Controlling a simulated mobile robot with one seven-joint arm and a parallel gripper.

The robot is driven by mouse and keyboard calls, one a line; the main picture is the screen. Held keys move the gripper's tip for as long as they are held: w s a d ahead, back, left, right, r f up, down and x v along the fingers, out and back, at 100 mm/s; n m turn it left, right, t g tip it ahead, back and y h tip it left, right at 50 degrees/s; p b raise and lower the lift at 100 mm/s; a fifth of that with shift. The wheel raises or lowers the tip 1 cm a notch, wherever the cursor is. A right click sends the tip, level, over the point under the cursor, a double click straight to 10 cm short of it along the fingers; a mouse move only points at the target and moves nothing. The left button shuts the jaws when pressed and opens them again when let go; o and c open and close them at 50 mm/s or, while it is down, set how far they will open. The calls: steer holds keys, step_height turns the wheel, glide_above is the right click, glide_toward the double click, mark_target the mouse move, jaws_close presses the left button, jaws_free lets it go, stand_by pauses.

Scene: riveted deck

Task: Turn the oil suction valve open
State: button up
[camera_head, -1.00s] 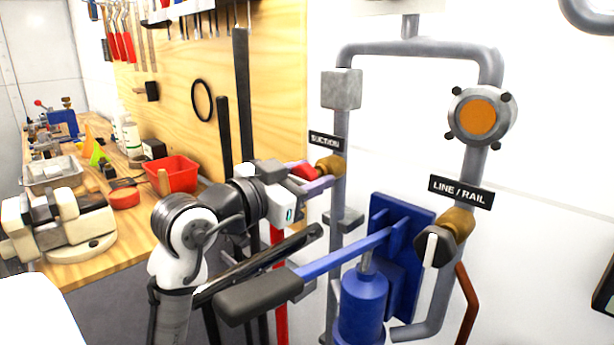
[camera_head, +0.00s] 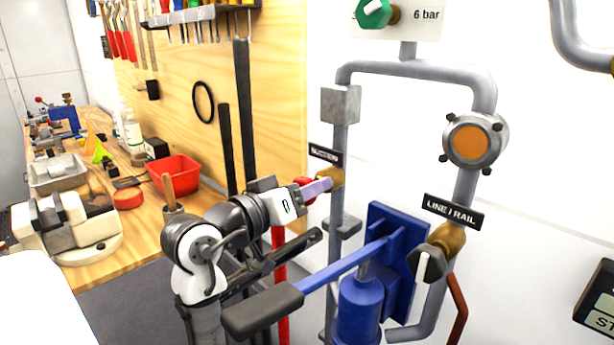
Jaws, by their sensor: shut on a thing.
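The suction valve has a brass body (camera_head: 330,178) on the grey vertical pipe, just under the black SUCTION label (camera_head: 324,153). Its red handle (camera_head: 305,189) shows partly behind the fingers. My gripper (camera_head: 318,187), with pale purple fingers, reaches in from the left and is shut on the red handle. The fingers hide much of the handle, so its exact angle is hard to tell.
A blue hand pump (camera_head: 361,305) with a long black-gripped lever (camera_head: 262,310) stands in front, below my gripper. A LINE / RAIL valve (camera_head: 430,262) is to the right. A workbench with a red bin (camera_head: 174,174) is at left.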

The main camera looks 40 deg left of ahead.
steer(key=n+p, duration=0.6)
steer(key=shift+r+p, duration=0.25)
steer(key=shift+p, duration=0.15)
steer(key=n+p, duration=0.3)
steer(key=shift+f, duration=0.1)
steer(key=shift+f+n+p, duration=0.1)
steer(key=shift+n+p, duration=0.5)
steer(key=shift+a+f, duration=0.1)
steer(key=o, duration=1)
